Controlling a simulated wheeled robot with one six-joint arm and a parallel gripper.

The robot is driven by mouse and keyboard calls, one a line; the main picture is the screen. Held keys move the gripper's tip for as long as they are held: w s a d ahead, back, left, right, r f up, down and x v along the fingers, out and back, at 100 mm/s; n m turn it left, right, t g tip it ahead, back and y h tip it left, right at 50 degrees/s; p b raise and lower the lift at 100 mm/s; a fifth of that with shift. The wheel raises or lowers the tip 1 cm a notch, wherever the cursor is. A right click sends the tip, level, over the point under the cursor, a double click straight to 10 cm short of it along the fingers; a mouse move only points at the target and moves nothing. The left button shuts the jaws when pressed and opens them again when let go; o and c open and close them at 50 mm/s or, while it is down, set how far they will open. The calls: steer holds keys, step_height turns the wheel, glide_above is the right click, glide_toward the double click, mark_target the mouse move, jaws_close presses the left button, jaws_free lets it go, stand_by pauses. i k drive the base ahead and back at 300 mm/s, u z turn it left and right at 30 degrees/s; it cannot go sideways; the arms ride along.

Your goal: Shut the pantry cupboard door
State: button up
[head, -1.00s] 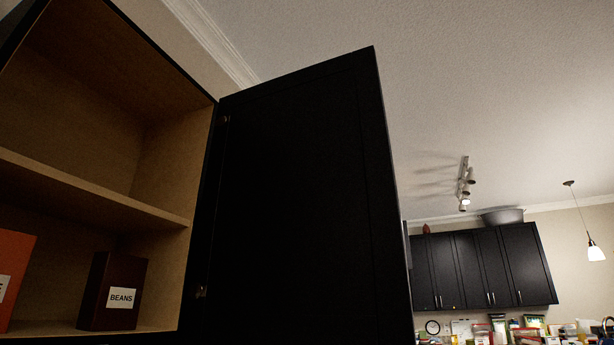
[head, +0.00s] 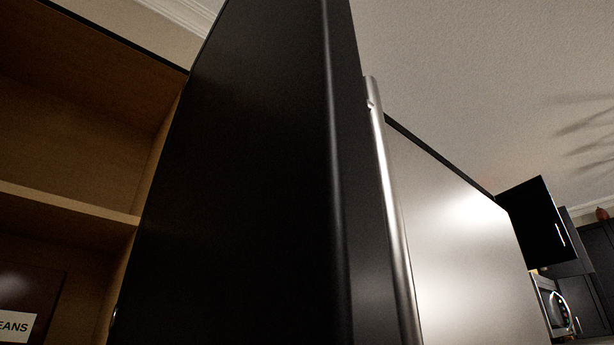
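The black pantry cupboard door (head: 250,170) stands open in the head view. It is seen at a steep angle, close to me, with its free edge toward me. A long metal bar handle (head: 392,215) runs along its right side. Left of the door is the open wooden cupboard (head: 75,130), with one shelf (head: 65,205) across it. A dark box labelled "BEANS" (head: 28,290) stands below the shelf, cut off by the left edge. My gripper is not in view.
A large pale shiny panel (head: 465,240) with a dark top edge lies right of the handle. Farther right are a dark wall cupboard (head: 535,222) and a microwave (head: 555,305). The ceiling above is clear.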

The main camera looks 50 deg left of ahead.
mark_target(271, 215)
steer(key=i, duration=1.15)
steer(key=u, duration=4.15)
steer(key=k, duration=0.8)
steer(key=u, duration=0.15)
steer(key=i, duration=0.3)
